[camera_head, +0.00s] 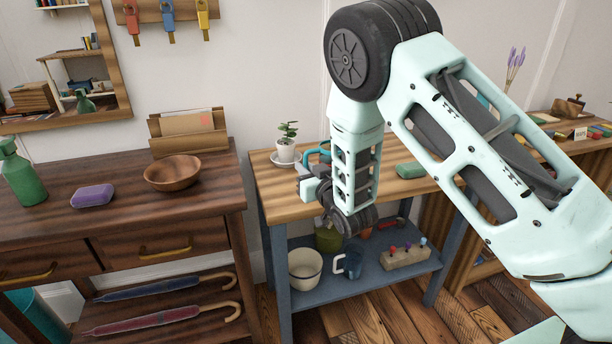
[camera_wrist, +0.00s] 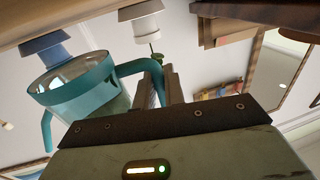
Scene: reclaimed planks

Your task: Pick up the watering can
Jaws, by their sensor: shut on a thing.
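The teal watering can (camera_wrist: 92,80) shows at the left of the wrist view, with an open round top and a curved handle running to the right. My gripper (camera_wrist: 160,85) is shut on this handle. In the head view, only a bit of the watering can (camera_head: 318,152) shows as a blue-teal edge beside my gripper (camera_head: 308,180), above the wooden top of the blue table. My wrist and arm hide most of the can there. Whether its base touches the table cannot be told.
A potted plant (camera_head: 287,146) on a saucer stands just left of my gripper on the blue-legged table (camera_head: 275,208). A green block (camera_head: 410,170) lies to the right. A dark dresser (camera_head: 110,225) stands left.

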